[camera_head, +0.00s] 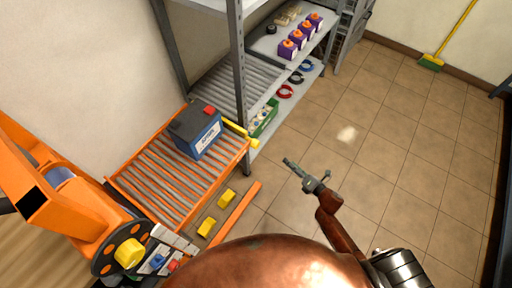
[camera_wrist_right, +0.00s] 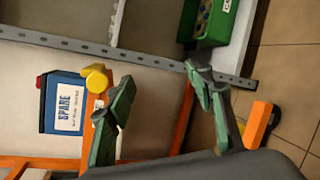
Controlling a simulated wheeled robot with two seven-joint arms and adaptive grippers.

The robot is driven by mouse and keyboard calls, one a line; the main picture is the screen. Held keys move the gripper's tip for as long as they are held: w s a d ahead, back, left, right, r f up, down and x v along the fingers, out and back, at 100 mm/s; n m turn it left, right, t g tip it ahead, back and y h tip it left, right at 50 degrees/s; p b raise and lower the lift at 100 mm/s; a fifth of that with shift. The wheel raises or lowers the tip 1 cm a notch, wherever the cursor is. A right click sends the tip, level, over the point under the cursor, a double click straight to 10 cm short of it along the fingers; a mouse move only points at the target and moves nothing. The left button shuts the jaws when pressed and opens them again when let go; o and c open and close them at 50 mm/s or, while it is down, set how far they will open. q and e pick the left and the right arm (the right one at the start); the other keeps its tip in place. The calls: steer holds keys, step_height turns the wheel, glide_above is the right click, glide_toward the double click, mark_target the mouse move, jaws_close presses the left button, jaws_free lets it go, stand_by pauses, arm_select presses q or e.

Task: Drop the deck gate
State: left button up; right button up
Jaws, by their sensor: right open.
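The orange roller deck (camera_head: 183,205) stands left of centre in the head view. A yellow bar (camera_head: 237,131) with a rounded yellow end (camera_head: 255,143) lies across its far right end, and looks like the deck gate. A yellow knob (camera_wrist_right: 96,77) shows in the right wrist view near the left finger. A dark blue battery (camera_head: 197,132) with a white label sits on the rollers just in front of the bar; it shows as "SPARE" in the wrist view (camera_wrist_right: 66,103). My right gripper (camera_head: 305,174) is open and empty, right of the deck and apart from the bar. My left gripper is not in view.
A grey metal shelf (camera_head: 239,75) with rollers stands beyond the deck, holding purple boxes (camera_head: 297,39) and a green bin (camera_head: 264,119). Orange machinery (camera_head: 80,215) with yellow knobs is at left.

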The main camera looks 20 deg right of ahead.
mark_target(258, 145)
steer(key=w+a+r+n+y+b, duration=0.2)
steer(key=w+a+n, duration=0.1)
steer(key=a+n, duration=0.1)
steer(key=w+a+r+n+y+b, duration=0.2)
steer(key=w+a+r+n+b, duration=0.1)
steer(key=a+n, duration=0.1)
steer(key=w+a+r+n+y+b, duration=0.2)
steer(key=w+a+n, duration=0.1)
steer(key=a+n, duration=0.1)
steer(key=shift+w+a+r+n, duration=0.2)
steer(key=shift+w+a+n, duration=0.1)
steer(key=shift+n, duration=0.4)
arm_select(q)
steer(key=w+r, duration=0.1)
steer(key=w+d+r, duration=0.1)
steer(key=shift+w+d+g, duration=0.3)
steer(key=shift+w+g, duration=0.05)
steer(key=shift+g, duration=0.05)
arm_select(e)
steer(key=shift+w+a, duration=0.15)
steer(key=shift+w, duration=0.1)
steer(key=shift+c, duration=0.5)
steer(key=c, duration=1.1)
steer(key=shift+o, duration=0.2)
